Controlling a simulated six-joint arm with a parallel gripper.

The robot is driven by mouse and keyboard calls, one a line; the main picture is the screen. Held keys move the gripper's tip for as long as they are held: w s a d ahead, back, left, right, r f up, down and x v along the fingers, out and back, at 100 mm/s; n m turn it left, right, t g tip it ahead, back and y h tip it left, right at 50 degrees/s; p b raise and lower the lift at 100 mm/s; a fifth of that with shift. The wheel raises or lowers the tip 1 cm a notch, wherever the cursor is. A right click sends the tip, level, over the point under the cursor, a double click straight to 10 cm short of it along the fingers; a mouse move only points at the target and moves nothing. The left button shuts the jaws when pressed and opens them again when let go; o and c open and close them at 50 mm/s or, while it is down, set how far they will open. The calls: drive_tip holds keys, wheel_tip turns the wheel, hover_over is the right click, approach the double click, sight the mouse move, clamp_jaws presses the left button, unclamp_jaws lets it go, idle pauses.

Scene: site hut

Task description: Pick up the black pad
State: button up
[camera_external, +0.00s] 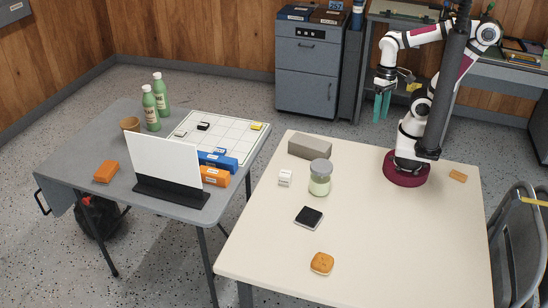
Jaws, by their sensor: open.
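The black pad (309,217) is a small dark square with a pale edge, lying flat on the cream table (400,250) left of its middle. Nothing covers it. My gripper (382,106) has teal fingers pointing down. It is open and empty, up and to the right of the pad in the picture, and well apart from it.
Near the pad are a jar (320,178), a small white block (285,178), a grey block (310,146) and a brown biscuit-like item (322,264). A tan piece (458,176) lies by my base. A grey table (100,140) stands left. The cream table's right front is clear.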

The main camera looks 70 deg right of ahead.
idle(0.3)
drive_tip(key=o, duration=0.8)
drive_tip(key=w+a+f+n+t+h, duration=0.1)
drive_tip(key=w+a+f+n+h, duration=0.35)
drive_tip(key=n, duration=0.65)
drive_tip(key=w+a+f+n+t+h, duration=0.1)
drive_tip(key=w+a+n+h, duration=0.35)
drive_tip(key=a+n, duration=0.45)
drive_tip(key=s+a+f+n+t, duration=0.2)
drive_tip(key=a+f+n+t, duration=0.15)
drive_tip(key=a+n, duration=0.25)
drive_tip(key=s+a+f+n+t, duration=0.1)
drive_tip(key=a+f+n+t, duration=0.25)
drive_tip(key=a+n, duration=0.25)
drive_tip(key=n+t+y, duration=0.4)
drive_tip(key=n, duration=0.3)
approach(311, 216)
drive_tip(key=x, duration=0.9)
